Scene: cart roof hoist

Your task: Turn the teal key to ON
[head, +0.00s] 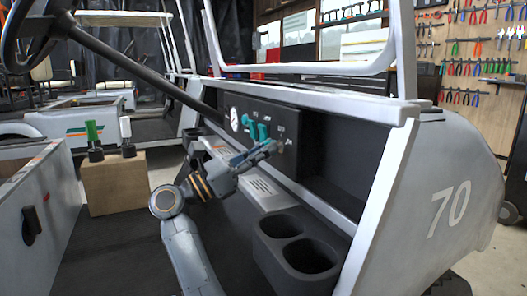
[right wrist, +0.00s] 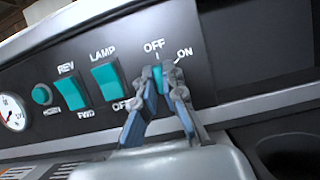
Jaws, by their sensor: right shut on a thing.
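The teal key (right wrist: 157,74) sits in the dark dash panel, below the OFF mark; the ON mark is up and to the right of it. The key looks about upright, in line with OFF. My right gripper (right wrist: 159,78) is shut on the key, a finger on each side, and the fingers cover most of it. In the head view my right gripper (head: 270,146) reaches the right end of the dash panel (head: 288,118), and the key cannot be made out there. My left gripper is not in view.
Left of the key are the teal LAMP switch (right wrist: 109,80), the REV/FWD switch (right wrist: 71,92), a teal horn button (right wrist: 41,94) and a round gauge (right wrist: 12,112). Cup holders (head: 300,250) stand below the dash. The steering column (head: 140,70) crosses at upper left.

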